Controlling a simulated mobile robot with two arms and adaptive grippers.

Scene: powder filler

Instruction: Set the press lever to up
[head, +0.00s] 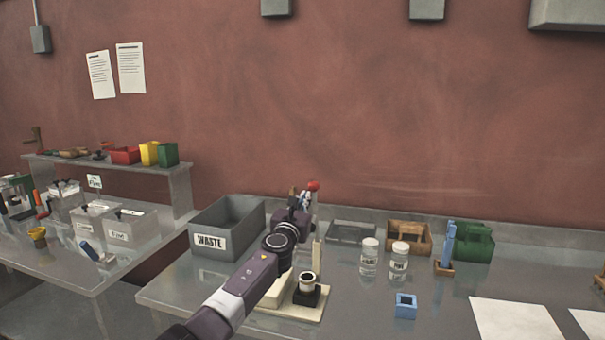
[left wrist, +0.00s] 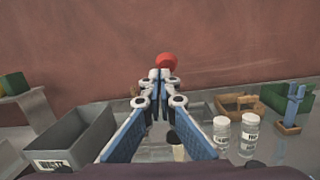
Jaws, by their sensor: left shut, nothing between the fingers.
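The press (head: 318,255) stands on the metal table, with a cream base and post and a small black-and-white cup holder (head: 308,290) at its front. The red knob (head: 313,185) of its lever shows at the top, just beyond my left gripper (head: 304,197). In the left wrist view the red knob (left wrist: 167,62) is just above and beyond the closed fingertips (left wrist: 161,75). The fingers are shut with nothing between them. I cannot tell whether they touch the knob. My gripper and arm hide most of the lever and press. My right gripper is not in view.
A grey waste bin (head: 228,228) stands left of the press. Two lidded jars (head: 369,258), a blue square holder (head: 405,306), a wooden tray (head: 408,234) and a green container (head: 474,243) are to the right. The wall rises behind.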

